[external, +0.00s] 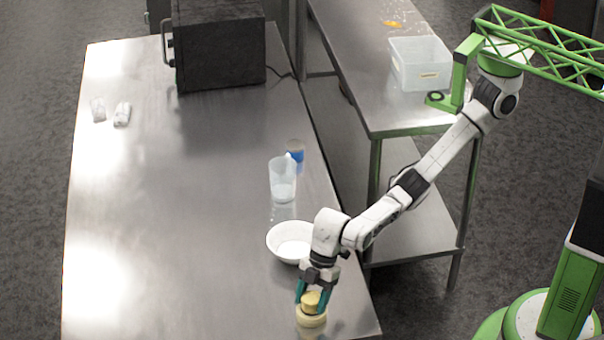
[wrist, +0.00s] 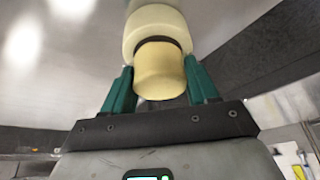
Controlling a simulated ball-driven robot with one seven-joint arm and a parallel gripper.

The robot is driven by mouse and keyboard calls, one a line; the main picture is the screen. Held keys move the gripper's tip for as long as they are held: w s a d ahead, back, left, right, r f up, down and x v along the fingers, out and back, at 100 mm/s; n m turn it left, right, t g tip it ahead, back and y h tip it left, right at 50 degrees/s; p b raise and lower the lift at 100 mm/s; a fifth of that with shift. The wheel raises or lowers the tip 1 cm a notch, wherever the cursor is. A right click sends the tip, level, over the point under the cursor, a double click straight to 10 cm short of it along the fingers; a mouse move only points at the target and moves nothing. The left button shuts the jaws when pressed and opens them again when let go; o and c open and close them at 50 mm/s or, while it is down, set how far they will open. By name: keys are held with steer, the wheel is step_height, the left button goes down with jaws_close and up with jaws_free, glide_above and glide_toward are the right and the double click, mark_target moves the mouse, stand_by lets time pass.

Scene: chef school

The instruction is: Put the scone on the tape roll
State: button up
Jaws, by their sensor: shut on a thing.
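The pale yellow scone (external: 311,299) is between the teal fingers of my gripper (external: 313,294), near the front right of the steel table. The gripper is shut on it. The cream tape roll (external: 311,320) lies flat on the table directly under the scone. In the wrist view the scone (wrist: 160,74) is between the fingertips, and the tape roll (wrist: 157,22) shows just beyond it. A dark band lies between the two. I cannot tell whether the scone touches the roll. The scone hides part of the roll's top.
A white bowl (external: 290,241) stands close behind my gripper. A clear jug (external: 282,180) and a blue can (external: 296,152) stand farther back. A dark oven (external: 220,50) is at the back. The table's left and middle are mostly clear. The right table edge is close.

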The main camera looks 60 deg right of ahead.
steer(key=shift+f, duration=0.2)
steer(key=o, duration=1)
steer(key=shift+o, duration=0.2)
steer(key=v, duration=1.2)
steer(key=shift+r, duration=0.1)
